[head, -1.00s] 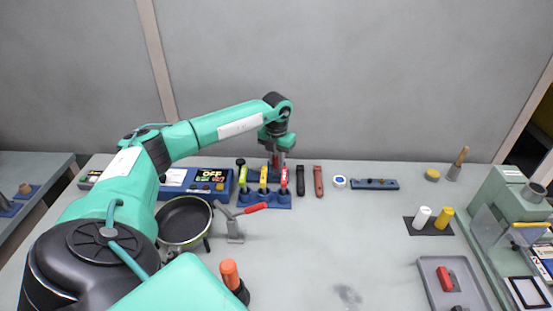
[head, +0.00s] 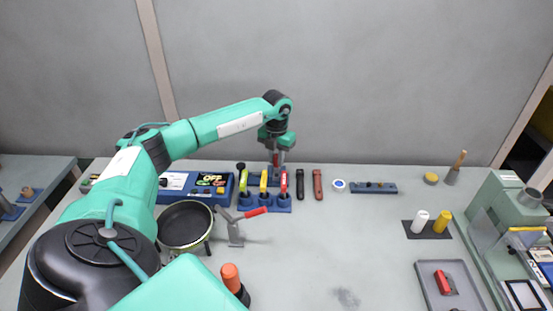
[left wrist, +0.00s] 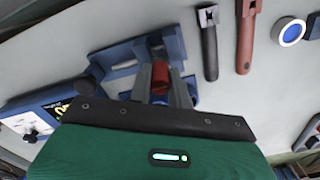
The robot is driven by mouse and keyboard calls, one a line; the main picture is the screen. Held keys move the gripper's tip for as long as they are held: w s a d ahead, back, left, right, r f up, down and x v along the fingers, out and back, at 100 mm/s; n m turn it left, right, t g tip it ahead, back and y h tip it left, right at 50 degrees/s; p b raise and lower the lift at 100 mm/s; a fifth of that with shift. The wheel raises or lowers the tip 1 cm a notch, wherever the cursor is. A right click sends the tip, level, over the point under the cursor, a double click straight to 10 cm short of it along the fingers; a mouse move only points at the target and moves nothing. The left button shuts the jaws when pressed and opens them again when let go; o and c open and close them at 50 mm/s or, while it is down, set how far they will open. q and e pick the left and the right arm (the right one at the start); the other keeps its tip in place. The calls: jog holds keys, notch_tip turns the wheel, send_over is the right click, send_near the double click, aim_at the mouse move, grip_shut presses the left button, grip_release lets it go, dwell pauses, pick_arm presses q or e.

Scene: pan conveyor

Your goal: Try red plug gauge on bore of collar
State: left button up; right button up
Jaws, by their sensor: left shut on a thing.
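My left gripper (head: 276,163) is over the rack's right part. In the left wrist view its fingers (left wrist: 160,90) are shut on the red handle (left wrist: 160,74), with the blue rack (left wrist: 120,62) around and below it. The gauge's lower end is hidden in the rack. I cannot make out the collar for certain. My right gripper is out of view.
An orange-topped post (head: 231,277) stands nearer. A grey tray (head: 425,282) lies at right. The middle of the table is clear.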

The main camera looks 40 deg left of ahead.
pick_arm(q)
jog(key=shift+r+p, duration=1.4)
jog(key=shift+r, duration=0.95)
